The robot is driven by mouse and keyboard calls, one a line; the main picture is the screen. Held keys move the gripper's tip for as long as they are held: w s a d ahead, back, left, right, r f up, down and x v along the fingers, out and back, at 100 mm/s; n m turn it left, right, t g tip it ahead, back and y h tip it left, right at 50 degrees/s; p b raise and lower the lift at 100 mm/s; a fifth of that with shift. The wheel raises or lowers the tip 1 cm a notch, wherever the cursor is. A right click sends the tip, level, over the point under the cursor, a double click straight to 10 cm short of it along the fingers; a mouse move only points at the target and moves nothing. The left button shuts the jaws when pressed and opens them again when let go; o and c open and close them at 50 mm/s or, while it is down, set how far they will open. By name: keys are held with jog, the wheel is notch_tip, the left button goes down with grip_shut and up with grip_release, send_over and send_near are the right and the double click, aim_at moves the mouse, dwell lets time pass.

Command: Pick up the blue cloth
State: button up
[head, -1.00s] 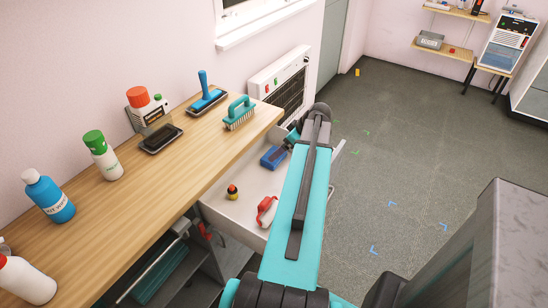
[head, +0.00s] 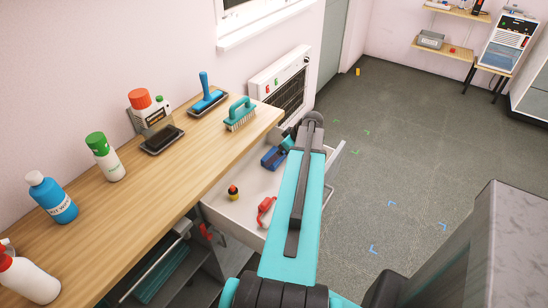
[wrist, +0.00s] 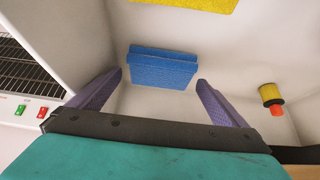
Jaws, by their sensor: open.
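The blue cloth (wrist: 163,68) looks like a flat folded block with a textured face. It lies inside the open white drawer. In the head view the blue cloth (head: 271,158) shows just left of my arm, partly covered by it. My gripper (wrist: 160,80) is open and empty, with its two purple fingers apart. In the wrist view the cloth appears between and just beyond the fingertips. I cannot tell how much gap is left. In the head view the fingers are mostly hidden behind my arm.
The drawer (head: 228,217) also holds a small yellow and red object (wrist: 271,98), a red-handled item (head: 266,210) and a yellow sponge-like piece (wrist: 190,4). The wooden counter (head: 200,165) with bottles and brushes is to the left. A heater (wrist: 30,80) stands beside the drawer.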

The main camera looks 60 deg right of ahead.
jog(key=shift+x, duration=1.1)
jog(key=c, duration=0.9)
jog(key=shift+a+r, duration=0.1)
jog(key=shift+a+r+b, duration=0.1)
jog(key=shift+r+b, duration=0.2)
notch_tip(320, 180, up, 11)
jog(key=b, duration=0.2)
jog(key=a+b, duration=0.1)
jog(key=a, duration=0.2)
jog(key=s+a+b, duration=0.1)
jog(key=a, duration=0.1)
jog(key=s+a+b, duration=0.1)
jog(key=a, duration=0.2)
jog(key=shift+s+a+f+b, duration=0.25)
jog(key=shift+a+f+b, duration=0.05)
jog(key=shift+f+b, duration=0.1)
jog(key=shift+a+b, duration=0.1)
jog(key=shift+b, duration=0.3)
